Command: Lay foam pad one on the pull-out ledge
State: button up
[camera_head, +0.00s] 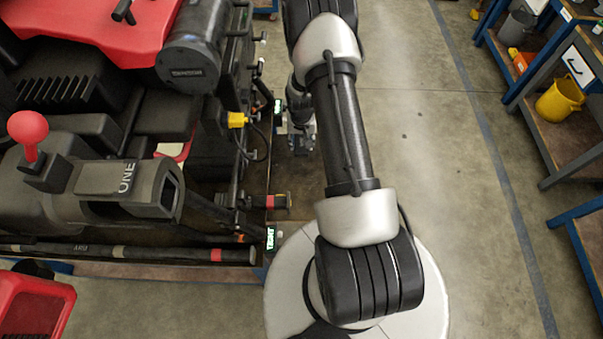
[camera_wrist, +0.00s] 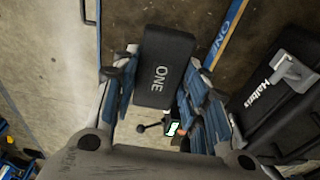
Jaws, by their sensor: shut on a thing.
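Foam pad one is a black block marked "ONE" (camera_wrist: 161,82). My gripper (camera_wrist: 162,62) is shut on it, with one finger on each side, in the wrist view. A brown surface with a blue edge strip marked "ONE" (camera_wrist: 226,32) shows behind the pad; it looks like the pull-out ledge. I cannot tell how far the pad is above it, or whether they touch. In the head view my gripper (camera_head: 301,138) is small beyond my arm, beside the drone, and the pad cannot be made out there.
The red and black drone (camera_head: 120,110) fills the left of the head view, with arm socket "ONE" (camera_head: 122,178) at its near side. A black case (camera_wrist: 275,100) lies right in the wrist view. Blue-framed shelves with a yellow bucket (camera_head: 560,100) stand right; the floor between is clear.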

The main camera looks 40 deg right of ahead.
aim_at(302, 174)
notch_tip(302, 174, down, 20)
jog(key=b, duration=0.5)
jog(key=shift+f, duration=0.15)
jog(key=shift+f+b, duration=0.1)
jog(key=shift+b, duration=0.2)
jog(key=shift+o, duration=0.9)
jog(key=o, duration=0.5)
jog(key=shift+c, duration=0.2)
notch_tip(302, 174, up, 12)
jog(key=s+a+p, duration=0.1)
jog(key=p, duration=0.2)
jog(key=shift+s+p, duration=0.15)
jog(key=shift+p, duration=0.25)
